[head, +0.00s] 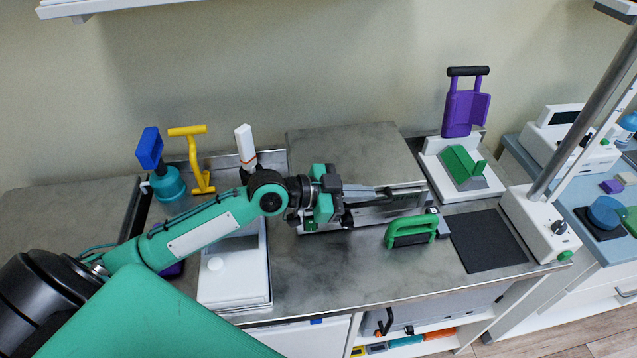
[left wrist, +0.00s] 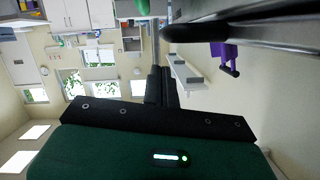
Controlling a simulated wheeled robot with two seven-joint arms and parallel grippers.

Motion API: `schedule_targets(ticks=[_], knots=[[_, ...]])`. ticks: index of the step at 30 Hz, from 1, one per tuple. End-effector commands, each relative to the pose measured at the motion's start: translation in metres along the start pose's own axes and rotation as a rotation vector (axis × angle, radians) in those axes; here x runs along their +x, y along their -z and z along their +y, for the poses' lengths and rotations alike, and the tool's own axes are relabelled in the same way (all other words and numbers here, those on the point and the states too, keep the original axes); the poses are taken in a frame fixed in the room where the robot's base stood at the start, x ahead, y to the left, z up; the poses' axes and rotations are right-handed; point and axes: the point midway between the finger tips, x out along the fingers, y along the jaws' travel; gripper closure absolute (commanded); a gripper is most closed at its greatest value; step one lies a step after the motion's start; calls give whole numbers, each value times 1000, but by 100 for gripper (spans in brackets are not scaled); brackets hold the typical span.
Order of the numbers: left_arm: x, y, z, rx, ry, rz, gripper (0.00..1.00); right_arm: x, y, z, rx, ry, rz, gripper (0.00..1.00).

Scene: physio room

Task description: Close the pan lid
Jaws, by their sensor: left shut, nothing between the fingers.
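A wide, flat grey slab (head: 345,150), which looks like the pan lid, lies behind my left gripper in the head view. A low metal body (head: 405,205), perhaps the pan, shows in front of it, partly hidden by my gripper. I cannot tell how far the lid is open. My left gripper (head: 345,200) points right in front of the slab, its fingers shut and empty. In the left wrist view the dark fingers (left wrist: 161,87) are together, below a metal surface with a dark edge. Whether they touch it I cannot tell. My right gripper is not in view.
A white box (head: 235,285) stands left under my arm. A green-handled block (head: 412,229) and a dark mat (head: 487,240) lie to the right. A purple holder (head: 464,108) stands behind on a white base. Blue and yellow (head: 197,160) items stand at the back left.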

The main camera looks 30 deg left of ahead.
Motion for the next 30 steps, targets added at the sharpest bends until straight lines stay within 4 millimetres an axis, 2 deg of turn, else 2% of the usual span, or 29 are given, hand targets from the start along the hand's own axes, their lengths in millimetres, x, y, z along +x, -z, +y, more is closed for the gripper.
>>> schedule_targets(ticks=[1,3,7,18,23,30], knots=[[-2,16,-4,2,2,3,100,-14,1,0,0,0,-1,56],[-10,5,-2,4,3,0,100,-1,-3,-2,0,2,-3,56],[-28,6,-2,4,2,0,100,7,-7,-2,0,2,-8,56],[-73,7,-2,4,3,1,100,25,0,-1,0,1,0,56],[-87,7,-3,3,5,2,100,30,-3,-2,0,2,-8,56],[-99,9,-3,3,4,4,100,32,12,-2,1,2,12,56]])
